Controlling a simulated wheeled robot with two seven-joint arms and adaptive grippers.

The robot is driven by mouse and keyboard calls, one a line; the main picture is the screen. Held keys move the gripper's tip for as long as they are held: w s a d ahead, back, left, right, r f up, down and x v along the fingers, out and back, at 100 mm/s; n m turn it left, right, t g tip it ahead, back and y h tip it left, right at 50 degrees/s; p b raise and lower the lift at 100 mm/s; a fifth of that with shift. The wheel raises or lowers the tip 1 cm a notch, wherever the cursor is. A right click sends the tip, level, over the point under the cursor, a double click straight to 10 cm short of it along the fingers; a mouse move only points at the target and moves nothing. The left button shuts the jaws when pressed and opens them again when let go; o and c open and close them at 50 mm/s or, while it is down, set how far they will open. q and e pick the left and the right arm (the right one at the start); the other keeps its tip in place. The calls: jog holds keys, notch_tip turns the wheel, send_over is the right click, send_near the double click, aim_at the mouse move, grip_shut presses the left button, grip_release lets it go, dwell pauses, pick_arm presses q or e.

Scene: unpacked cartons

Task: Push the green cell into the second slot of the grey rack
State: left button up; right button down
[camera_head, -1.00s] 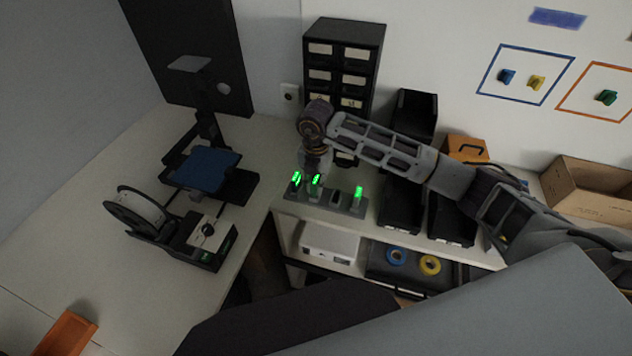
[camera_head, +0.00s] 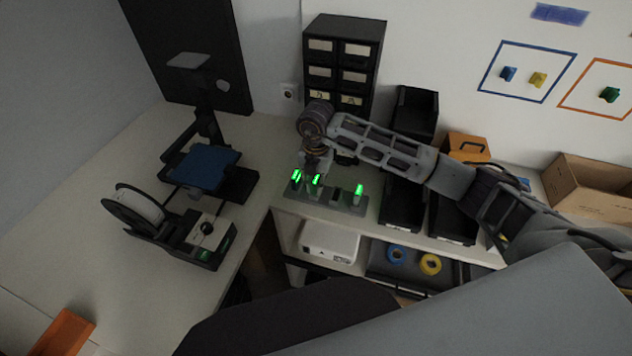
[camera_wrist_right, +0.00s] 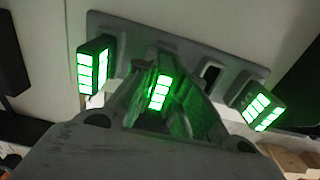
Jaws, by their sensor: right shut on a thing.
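The grey rack (camera_head: 326,204) stands near the front edge of the bench, and its rim (camera_wrist_right: 180,32) also shows in the right wrist view. My right gripper (camera_head: 316,172) points down over the rack and is shut on a lit green cell (camera_wrist_right: 159,92). In the head view this cell (camera_head: 316,181) is upright at the second slot from the left. The gripper hides the slot mouth, so I cannot tell how deep the cell sits. Another green cell (camera_head: 296,177) stands at the left end and one (camera_head: 358,191) at the right end. A dark empty slot (camera_wrist_right: 211,72) lies between.
A black drawer cabinet (camera_head: 342,60) stands behind the rack. Black bins (camera_head: 403,208) are close on its right. A 3D printer (camera_head: 203,168) stands on the left bench. A lower shelf holds a white box (camera_head: 328,243) and blue (camera_head: 397,253) and yellow (camera_head: 430,264) rings.

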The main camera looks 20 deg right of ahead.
aim_at(316, 179)
jog(key=c, duration=1.4)
grip_release()
jog(key=shift+o, duration=0.2)
jog(key=shift+r, duration=0.15)
notch_tip(316, 179, up, 12)
